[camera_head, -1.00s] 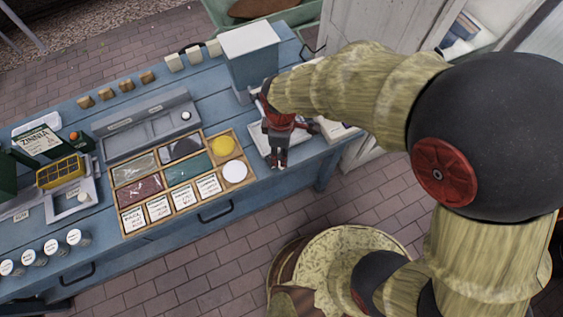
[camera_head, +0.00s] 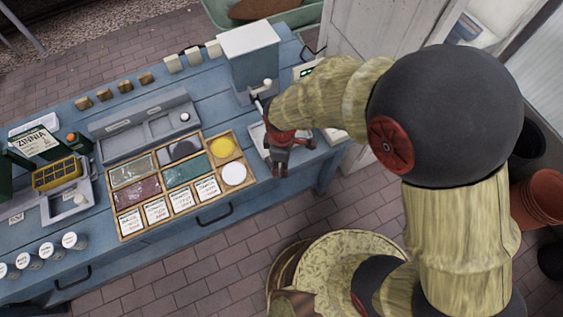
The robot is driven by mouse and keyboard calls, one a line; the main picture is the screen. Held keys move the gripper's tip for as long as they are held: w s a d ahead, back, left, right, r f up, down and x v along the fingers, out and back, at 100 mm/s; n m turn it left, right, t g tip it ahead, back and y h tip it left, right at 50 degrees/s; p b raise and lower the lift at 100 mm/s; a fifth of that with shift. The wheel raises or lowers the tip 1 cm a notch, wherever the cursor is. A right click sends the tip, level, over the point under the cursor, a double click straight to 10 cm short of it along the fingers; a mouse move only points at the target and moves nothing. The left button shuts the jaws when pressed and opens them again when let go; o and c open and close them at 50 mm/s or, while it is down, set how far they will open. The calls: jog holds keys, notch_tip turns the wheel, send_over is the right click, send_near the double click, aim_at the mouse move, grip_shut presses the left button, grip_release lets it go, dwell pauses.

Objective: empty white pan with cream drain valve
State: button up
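A white pan (camera_head: 256,137) lies on the blue bench below the grey hopper, mostly hidden by my gripper. A small cream knob (camera_head: 267,84) shows beside my wrist at the hopper's front; I cannot tell whether it is the drain valve. My gripper (camera_head: 280,172) points down over the pan's front part. Its fingers look close together, but their gap and anything between them cannot be made out. Another pale pan (camera_head: 62,208) with a light knob (camera_head: 80,198) sits at the bench's left. The inside of the pan under my gripper is hidden.
The grey hopper (camera_head: 251,68) with a white lid stands behind my gripper. A wooden compartment tray (camera_head: 122,233) with colored sections and label cards lies to the left. A grey tray (camera_head: 130,146), a yellow seed tray (camera_head: 57,174) and several white-lidded jars (camera_head: 70,241) stand farther left.

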grip_shut()
dwell(0.4)
jog(key=shift+s+a+r+m+p, duration=0.1)
jog(key=shift+s+a+m+p, duration=0.05)
jog(key=shift+m+p, duration=0.3)
jog(key=shift+s+a+m, duration=0.1)
jog(key=shift+a+m, duration=0.15)
jog(key=shift+m, duration=0.5)
jog(key=shift+o, duration=0.6)
grip_release()
notch_tip(320, 180, up, 12)
